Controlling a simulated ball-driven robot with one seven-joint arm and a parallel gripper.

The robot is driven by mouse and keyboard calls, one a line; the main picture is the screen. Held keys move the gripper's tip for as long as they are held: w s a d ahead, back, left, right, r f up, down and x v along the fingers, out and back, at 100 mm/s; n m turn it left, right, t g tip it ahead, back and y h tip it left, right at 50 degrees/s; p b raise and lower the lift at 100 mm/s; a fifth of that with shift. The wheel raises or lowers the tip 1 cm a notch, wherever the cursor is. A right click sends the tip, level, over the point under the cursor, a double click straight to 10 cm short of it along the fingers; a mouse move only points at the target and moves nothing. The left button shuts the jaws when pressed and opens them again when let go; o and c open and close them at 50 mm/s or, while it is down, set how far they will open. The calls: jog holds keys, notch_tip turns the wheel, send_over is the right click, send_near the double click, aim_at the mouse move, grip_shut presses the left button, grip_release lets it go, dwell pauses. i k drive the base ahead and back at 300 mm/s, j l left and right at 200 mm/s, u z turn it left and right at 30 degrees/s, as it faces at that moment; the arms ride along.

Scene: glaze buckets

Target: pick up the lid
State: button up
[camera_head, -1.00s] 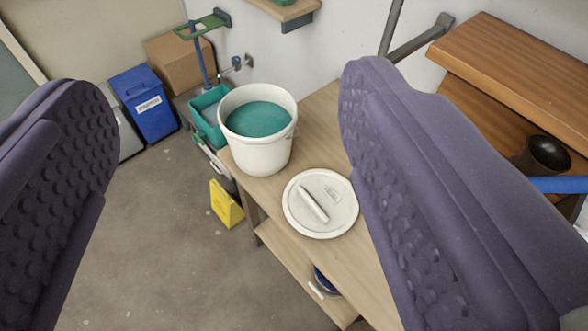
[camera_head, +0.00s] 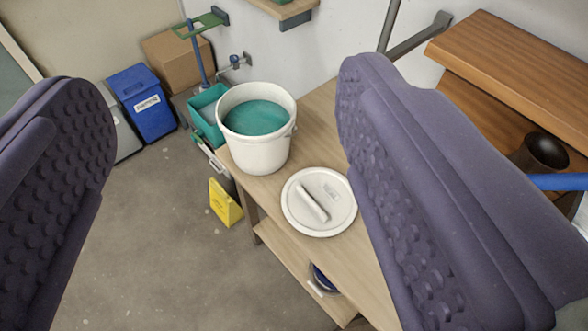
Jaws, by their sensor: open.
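The lid (camera_head: 337,207) is a round white disc with a raised bar handle and a small label. It lies flat on the wooden table (camera_head: 312,130), in front of and to the right of the bucket. The white bucket (camera_head: 262,155) stands upright and uncovered, holding teal glaze. My gripper (camera_head: 220,165) is open and empty, with two purple padded fingers wide apart at the left and right. The right finger overlaps the lid's right edge in the picture; I cannot tell how far above it the finger is.
A lower shelf (camera_head: 290,262) holds a blue item (camera_head: 323,279), partly hidden. Left of the table are a yellow floor sign (camera_head: 223,203), a teal tub (camera_head: 203,112), a blue bin (camera_head: 146,108) and a cardboard box (camera_head: 178,60). A brown wooden shelf (camera_head: 510,55) with a dark bowl (camera_head: 545,152) is at right.

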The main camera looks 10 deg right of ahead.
aim_at(320, 201)
jog(key=i+j, duration=0.2)
jog(key=i, duration=0.25)
jog(key=i+j, duration=0.2)
jog(key=i, duration=0.25)
jog(key=i+z, duration=0.15)
jog(key=z, duration=0.25)
jog(key=i+j+z, duration=0.15)
jog(key=z, duration=0.3)
jog(key=i+j+z, duration=0.15)
jog(key=z, duration=0.25)
